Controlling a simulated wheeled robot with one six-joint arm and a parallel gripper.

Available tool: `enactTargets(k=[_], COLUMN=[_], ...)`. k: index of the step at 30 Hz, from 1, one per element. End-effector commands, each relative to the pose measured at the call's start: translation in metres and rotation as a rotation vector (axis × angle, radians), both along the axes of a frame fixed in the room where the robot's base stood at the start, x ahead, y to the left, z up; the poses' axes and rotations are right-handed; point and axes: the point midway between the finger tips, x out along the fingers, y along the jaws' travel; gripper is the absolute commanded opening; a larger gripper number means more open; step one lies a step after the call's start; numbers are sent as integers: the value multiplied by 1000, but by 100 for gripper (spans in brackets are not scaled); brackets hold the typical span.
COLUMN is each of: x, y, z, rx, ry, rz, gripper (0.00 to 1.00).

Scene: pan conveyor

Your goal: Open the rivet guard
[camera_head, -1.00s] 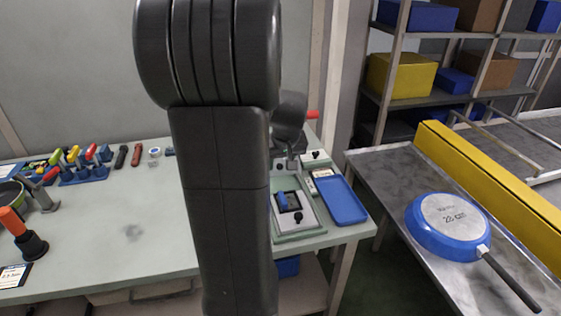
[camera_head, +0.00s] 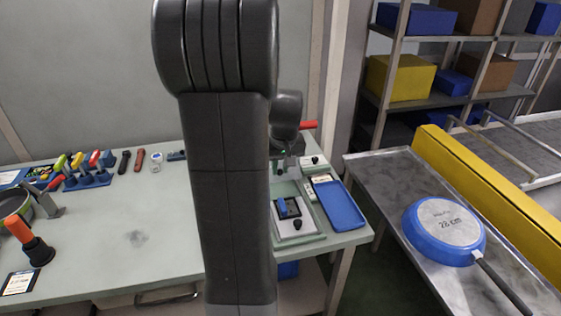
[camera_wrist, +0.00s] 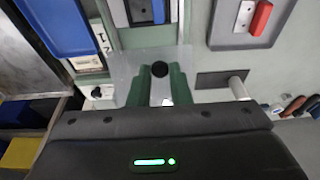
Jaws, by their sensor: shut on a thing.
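The rivet guard appears as a clear, see-through panel (camera_wrist: 124,66) in the wrist view, with a round black knob (camera_wrist: 160,69) at its edge. My gripper (camera_wrist: 161,82) has its green fingers on either side of this knob and is shut on it. Part of the grip is hidden between the fingers. In the head view my own arm covers most of the work station, and the guard cannot be made out there.
A fixture with a blue block (camera_head: 287,207) and a blue tray (camera_head: 340,205) lie at the table's right end. A blue pan (camera_head: 443,228) lies upside down on the metal conveyor bench. A red handle (camera_head: 308,125) sticks out behind my arm. The table's middle is clear.

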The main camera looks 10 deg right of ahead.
Motion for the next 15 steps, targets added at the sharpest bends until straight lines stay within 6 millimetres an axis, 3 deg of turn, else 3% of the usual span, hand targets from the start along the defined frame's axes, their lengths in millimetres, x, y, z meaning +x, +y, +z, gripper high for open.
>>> enactTargets(k=[3,14,15], x=[7,10,10], y=[-1,-1,-1], z=[17,19,19], rx=[-4,-4,-4], ry=[-20,-25,-25], rz=[0,0,0], gripper=[0,0,24])
